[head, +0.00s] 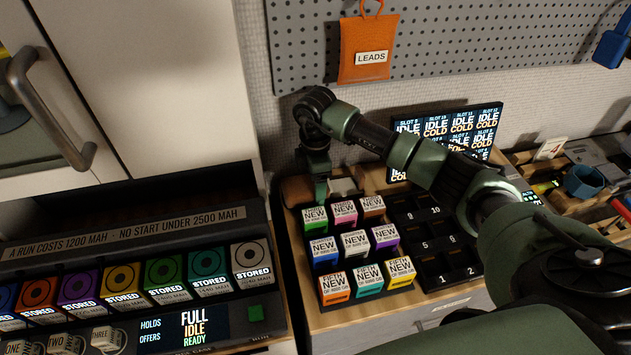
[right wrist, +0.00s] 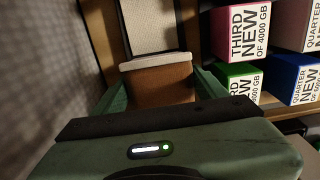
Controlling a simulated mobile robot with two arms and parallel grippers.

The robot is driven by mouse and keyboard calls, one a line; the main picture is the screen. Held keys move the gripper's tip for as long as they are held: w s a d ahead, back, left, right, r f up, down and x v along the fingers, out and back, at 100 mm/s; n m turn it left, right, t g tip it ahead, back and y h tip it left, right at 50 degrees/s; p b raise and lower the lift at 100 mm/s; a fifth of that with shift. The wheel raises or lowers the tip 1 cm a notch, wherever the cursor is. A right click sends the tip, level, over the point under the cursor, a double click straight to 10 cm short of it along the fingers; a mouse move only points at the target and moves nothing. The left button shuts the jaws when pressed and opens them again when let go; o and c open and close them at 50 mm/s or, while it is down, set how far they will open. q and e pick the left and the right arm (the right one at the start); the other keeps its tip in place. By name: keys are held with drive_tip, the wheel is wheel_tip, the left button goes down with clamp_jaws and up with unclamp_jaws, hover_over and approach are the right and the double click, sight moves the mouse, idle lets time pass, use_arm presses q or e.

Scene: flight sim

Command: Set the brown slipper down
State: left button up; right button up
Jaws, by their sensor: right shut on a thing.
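The brown slipper (right wrist: 160,85) shows in the right wrist view as a brown body with a pale edge along its top. It sits between the two green fingers of my right gripper (right wrist: 160,92), which is shut on it. In the head view my right gripper (head: 320,190) points down at the back left corner of the cartridge tray, close to the wall. A brown part of the slipper (head: 297,190) shows just left of the fingers there. The gripper hides the rest, and I cannot tell whether the slipper touches the surface. My left gripper is not in view.
A black tray (head: 436,262) holds several coloured boxes marked NEW, with empty numbered slots at right. A green box (right wrist: 238,80) is close to the right finger. A slot display (head: 462,122) stands behind; an orange LEADS pouch (head: 368,50) hangs above.

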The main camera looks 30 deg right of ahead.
drive_tip(key=shift+f, duration=0.1)
drive_tip(key=o, duration=1.4)
drive_tip(key=shift+o, duration=0.2)
